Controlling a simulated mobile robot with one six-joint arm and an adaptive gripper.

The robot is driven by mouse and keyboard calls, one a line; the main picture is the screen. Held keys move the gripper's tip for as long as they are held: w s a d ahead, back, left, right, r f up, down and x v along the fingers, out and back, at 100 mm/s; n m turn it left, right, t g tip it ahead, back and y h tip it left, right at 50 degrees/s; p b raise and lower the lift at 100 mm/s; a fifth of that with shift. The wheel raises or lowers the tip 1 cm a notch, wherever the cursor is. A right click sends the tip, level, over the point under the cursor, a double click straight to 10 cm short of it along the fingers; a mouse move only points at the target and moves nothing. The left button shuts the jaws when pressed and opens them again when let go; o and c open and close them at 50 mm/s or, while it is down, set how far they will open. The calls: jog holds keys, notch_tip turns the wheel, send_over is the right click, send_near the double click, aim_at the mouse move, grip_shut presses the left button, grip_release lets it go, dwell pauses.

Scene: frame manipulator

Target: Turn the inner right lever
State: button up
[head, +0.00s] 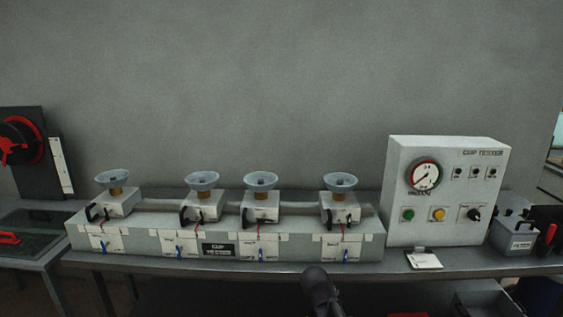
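A long grey cup test unit (140,240) lies on the bench, with several stations in a row. Each station has a white block with a clear cup on top, a black handle at its left side and a small blue lever on the front face. The inner right station has a black handle (245,216) and a blue lever (260,253) hanging down below its label. I cannot tell which of these two the task calls the inner right lever. A dark part of my arm shows at the bottom centre, in front of the bench and apart from the unit. My gripper's fingers are not visible.
A white control box (395,190) with a gauge, buttons and a knob stands right of the unit. A white card (423,260) lies before it. A dark panel with a red wheel (18,142) is at far left.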

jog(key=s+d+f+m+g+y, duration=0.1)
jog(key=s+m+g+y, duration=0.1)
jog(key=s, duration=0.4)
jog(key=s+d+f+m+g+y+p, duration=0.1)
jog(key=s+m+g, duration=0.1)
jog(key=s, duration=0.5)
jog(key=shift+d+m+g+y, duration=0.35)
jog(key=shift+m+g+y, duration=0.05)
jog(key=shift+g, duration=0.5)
